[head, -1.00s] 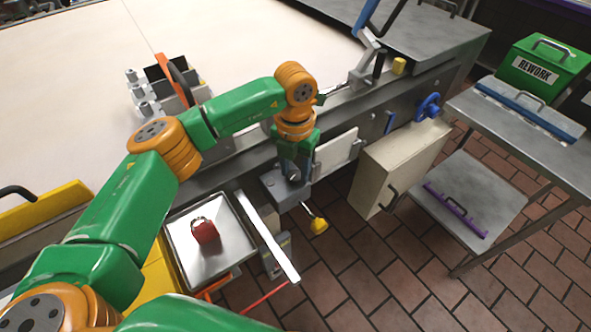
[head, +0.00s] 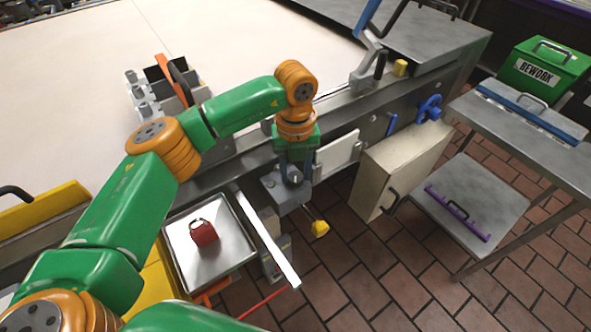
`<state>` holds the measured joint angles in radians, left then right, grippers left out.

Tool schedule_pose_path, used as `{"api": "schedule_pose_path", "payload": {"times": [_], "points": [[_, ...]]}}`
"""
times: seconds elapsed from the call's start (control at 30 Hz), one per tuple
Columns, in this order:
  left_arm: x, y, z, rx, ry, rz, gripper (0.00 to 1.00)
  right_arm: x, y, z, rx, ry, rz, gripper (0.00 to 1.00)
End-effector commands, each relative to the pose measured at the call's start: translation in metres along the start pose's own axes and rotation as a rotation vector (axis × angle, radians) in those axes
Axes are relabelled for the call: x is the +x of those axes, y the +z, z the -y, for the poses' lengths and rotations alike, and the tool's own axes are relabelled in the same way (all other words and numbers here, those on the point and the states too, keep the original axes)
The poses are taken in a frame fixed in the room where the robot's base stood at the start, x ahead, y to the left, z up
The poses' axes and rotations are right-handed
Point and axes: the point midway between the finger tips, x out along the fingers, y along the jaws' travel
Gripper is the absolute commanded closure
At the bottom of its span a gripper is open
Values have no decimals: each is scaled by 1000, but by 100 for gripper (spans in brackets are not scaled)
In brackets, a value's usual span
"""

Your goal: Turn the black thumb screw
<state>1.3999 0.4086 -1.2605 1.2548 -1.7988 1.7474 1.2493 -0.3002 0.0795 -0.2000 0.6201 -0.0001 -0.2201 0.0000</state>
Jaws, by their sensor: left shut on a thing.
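My left gripper (head: 296,180) points down at a grey metal block (head: 284,200) on the front side of the cream table. Its two dark fingers are shut on the small dark round head of the thumb screw (head: 295,179). The fingers and the green gripper body partly cover the screw, so its shape and threads are hidden. My right gripper is not in view.
Just below the block hangs a yellow knob (head: 320,228) on a rod. A metal tray (head: 237,252) holding a red padlock-like object (head: 204,233) lies to the left. A beige box (head: 385,180) stands to the right. Open tiled floor lies below.

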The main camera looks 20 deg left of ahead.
Motion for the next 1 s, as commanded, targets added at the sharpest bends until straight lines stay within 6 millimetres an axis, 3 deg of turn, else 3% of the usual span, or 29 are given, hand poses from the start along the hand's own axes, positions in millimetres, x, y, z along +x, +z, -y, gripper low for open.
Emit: {"api": "schedule_pose_path", "payload": {"times": [0.47,0.5,0.6,0.87,1.0], "points": [[2,-1,0,-11,3,-5,100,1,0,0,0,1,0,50],[2,-1,0,-11,3,-5,48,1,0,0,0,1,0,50],[1,-1,0,-11,2,-4,26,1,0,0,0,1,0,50],[0,0,0,-11,1,-2,26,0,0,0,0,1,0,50],[-17,0,1,-11,-2,2,26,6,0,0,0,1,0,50]]}}
